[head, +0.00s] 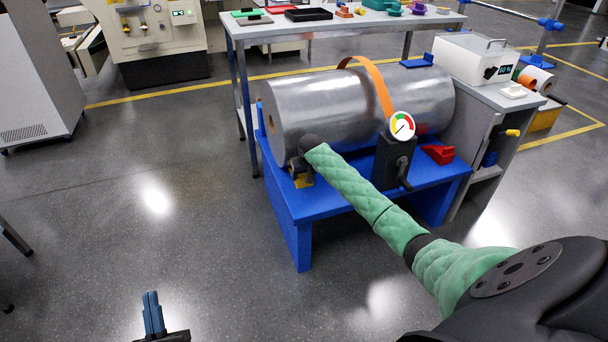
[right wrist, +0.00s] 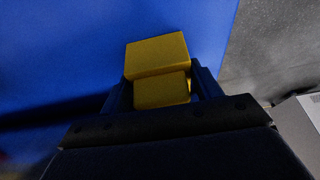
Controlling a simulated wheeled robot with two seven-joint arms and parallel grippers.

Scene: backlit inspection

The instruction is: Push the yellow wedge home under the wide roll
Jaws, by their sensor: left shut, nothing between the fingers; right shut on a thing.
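The wide roll (head: 330,108) is a large silver cylinder lying on a blue stand (head: 285,205), with an orange strap (head: 372,85) over it. The yellow wedge (head: 304,181) shows at the roll's lower left front, partly hidden by my right gripper (head: 302,172). In the right wrist view the yellow wedge (right wrist: 158,60) sits between the dark fingers of my right gripper (right wrist: 163,88), which is shut on it over the blue surface. Whether the wedge touches the roll is hidden. My left gripper (head: 153,310) is shut and empty, low over the floor at the bottom left.
A dial gauge (head: 402,126) on a black cranked post stands at the stand's front, with a red wedge-shaped block (head: 438,154) right of it. A grey cabinet (head: 490,110) adjoins on the right. A table (head: 340,22) stands behind.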

